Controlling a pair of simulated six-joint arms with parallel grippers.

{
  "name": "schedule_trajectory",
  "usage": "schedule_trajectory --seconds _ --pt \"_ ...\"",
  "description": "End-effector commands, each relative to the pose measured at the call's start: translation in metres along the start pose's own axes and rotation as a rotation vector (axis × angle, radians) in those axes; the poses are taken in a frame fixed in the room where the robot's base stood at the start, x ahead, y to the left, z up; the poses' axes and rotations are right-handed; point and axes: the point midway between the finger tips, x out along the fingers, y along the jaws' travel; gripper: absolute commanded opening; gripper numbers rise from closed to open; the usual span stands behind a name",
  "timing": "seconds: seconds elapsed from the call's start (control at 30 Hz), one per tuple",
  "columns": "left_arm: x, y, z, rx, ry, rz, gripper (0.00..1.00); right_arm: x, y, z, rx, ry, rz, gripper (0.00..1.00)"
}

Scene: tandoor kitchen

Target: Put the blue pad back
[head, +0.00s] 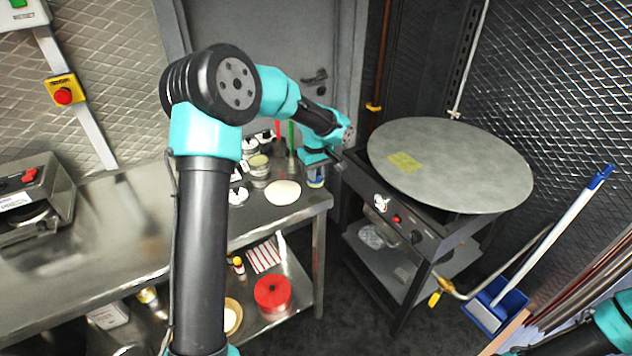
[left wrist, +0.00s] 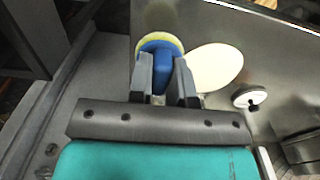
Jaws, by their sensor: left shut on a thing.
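The blue pad (left wrist: 160,62) has a round blue body with a knob on top and a yellow rim. My left gripper (left wrist: 172,80) is shut on its knob in the left wrist view. In the head view the pad (head: 316,182) shows small below my left gripper (head: 317,168), at the right end of the steel table (head: 150,215). I cannot tell whether the pad touches the table or hangs just above it. The gripper hides part of it. My right gripper is out of view; only part of that arm shows at the lower right.
A pale flat disc (head: 283,192) lies on the table beside the pad. White-lidded containers (head: 239,195) and tins (head: 259,168) stand left of it. A large round griddle (head: 450,165) stands to the right, past a gap. The table's left-middle is clear.

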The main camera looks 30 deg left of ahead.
Motion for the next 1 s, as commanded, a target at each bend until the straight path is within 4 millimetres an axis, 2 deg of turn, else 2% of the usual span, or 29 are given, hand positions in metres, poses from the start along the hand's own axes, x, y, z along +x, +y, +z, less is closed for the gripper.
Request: schedule_trajectory --seconds 0.03,0.2,0.67,0.7,0.93,1.0 --pt "0.010 -0.001 0.002 0.001 -0.004 -0.006 0.00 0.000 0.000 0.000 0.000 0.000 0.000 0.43" --pt "0.030 -0.001 0.002 0.001 -0.003 -0.004 0.00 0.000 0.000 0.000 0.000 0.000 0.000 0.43" --pt "0.036 -0.001 0.002 0.001 -0.002 -0.002 0.00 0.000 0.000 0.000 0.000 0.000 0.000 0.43" --pt "0.036 -0.001 0.002 0.001 -0.002 -0.002 0.21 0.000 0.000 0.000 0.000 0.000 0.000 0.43" --pt "0.036 -0.001 0.002 0.001 -0.002 -0.002 0.43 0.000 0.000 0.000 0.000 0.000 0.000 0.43" --pt "0.036 -0.001 0.002 0.001 -0.002 -0.002 0.44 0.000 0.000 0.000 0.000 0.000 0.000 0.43"
